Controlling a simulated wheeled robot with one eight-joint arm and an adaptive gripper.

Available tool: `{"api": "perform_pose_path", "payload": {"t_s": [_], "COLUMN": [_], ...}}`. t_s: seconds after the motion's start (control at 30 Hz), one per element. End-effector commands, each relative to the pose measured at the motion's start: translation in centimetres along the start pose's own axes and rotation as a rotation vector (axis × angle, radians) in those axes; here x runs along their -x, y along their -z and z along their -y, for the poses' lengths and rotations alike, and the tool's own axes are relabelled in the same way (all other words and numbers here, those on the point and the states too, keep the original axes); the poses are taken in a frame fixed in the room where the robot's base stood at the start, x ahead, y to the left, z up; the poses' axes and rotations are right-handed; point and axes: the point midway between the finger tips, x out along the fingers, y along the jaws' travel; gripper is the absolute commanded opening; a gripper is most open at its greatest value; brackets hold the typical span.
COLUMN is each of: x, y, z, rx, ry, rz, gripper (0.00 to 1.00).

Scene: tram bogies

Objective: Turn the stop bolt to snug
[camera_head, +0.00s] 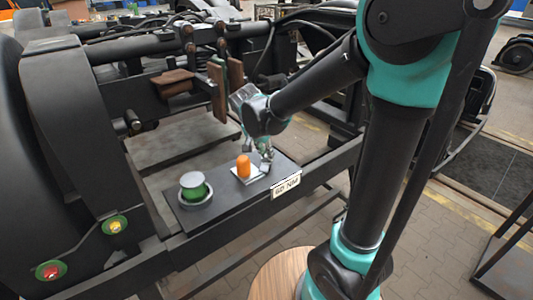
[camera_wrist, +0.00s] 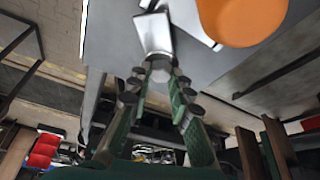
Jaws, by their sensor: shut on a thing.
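My gripper (camera_head: 265,162) points down at the dark shelf plate (camera_head: 222,207). In the wrist view its green-padded fingers (camera_wrist: 160,75) are closed together at the tips on a small grey metal piece (camera_wrist: 156,34), which looks like the stop bolt. The fingers hide part of it, so I cannot tell how far it is turned. An orange rounded piece (camera_head: 243,167) stands upright on a white square plate (camera_head: 251,178) just left of my gripper. It also shows at the top right of the wrist view (camera_wrist: 240,14).
A green cylinder (camera_head: 194,191) with a grey top sits in a ring at the shelf's left. A "60 Nm" label (camera_head: 286,185) is on the shelf's front edge. Brown blocks (camera_head: 217,90) hang behind my gripper. A bogie frame beam (camera_head: 215,245) runs along the front.

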Motion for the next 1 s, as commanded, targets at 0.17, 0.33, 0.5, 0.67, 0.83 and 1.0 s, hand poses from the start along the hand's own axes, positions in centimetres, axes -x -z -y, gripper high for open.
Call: {"api": "perform_pose_path", "payload": {"t_s": [0.17,0.33,0.5,0.67,0.83,1.0], "x": [-0.01,-0.02,-0.03,-0.03,-0.03,-0.03], "y": [-0.02,-0.05,-0.04,-0.04,-0.05,-0.06], "z": [0.18,0.20,0.24,0.25,0.24,0.23], "rx": [-0.132,-0.232,-0.301,-0.337,-0.350,-0.352], "ry": [-0.055,-0.097,-0.125,-0.139,-0.145,-0.145], "rz": [0.001,0.002,0.002,0.002,0.003,0.003], "gripper": [0.00,0.00,0.00,0.00,0.00,0.00]}}
